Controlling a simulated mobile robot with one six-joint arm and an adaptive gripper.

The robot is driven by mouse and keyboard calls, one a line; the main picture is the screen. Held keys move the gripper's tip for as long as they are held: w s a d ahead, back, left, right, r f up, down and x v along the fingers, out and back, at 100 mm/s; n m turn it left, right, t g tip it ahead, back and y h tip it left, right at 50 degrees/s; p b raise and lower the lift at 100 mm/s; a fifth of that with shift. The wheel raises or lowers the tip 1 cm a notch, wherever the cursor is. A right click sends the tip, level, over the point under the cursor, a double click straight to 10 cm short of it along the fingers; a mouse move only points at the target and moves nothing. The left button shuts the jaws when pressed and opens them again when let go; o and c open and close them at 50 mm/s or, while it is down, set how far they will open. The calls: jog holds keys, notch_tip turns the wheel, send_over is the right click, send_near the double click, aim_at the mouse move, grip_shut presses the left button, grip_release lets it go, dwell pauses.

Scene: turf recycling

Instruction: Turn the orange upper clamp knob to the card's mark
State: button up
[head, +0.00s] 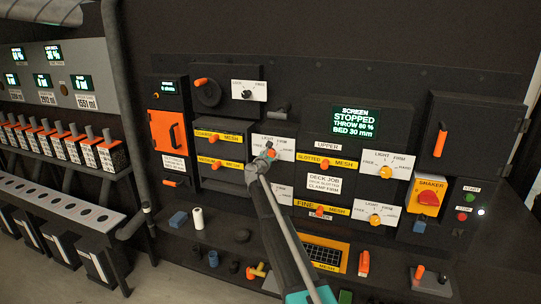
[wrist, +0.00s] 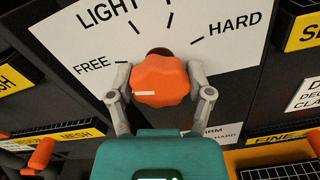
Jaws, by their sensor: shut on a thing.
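My gripper (wrist: 161,92) is shut on the orange lobed knob (wrist: 160,72), one finger on each side. In the head view my gripper (head: 267,157) is at the card (head: 284,143) left of the UPPER label and hides most of the knob. The DECK JOB card (head: 324,183) reads CLAMP FIRM.
Another clamp card with an orange knob (head: 386,172) sits to the right, with one more knob (head: 375,218) below. A screen (head: 356,123) reads STOPPED. A red shaker switch (head: 428,198) is at right. Yellow-labelled mesh drawers (head: 217,136) lie left of my gripper.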

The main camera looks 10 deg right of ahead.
jog(key=shift+m, duration=0.4)
jog(key=m, duration=0.9)
jog(key=shift+d+m, duration=0.1)
jog(key=shift+m, duration=0.3)
jog(key=m, duration=0.5)
jog(key=shift+f, duration=0.1)
jog(key=m, duration=0.5)
jog(key=o, duration=1.1)
jog(key=shift+f, duration=0.1)
jog(key=shift+o, duration=0.2)
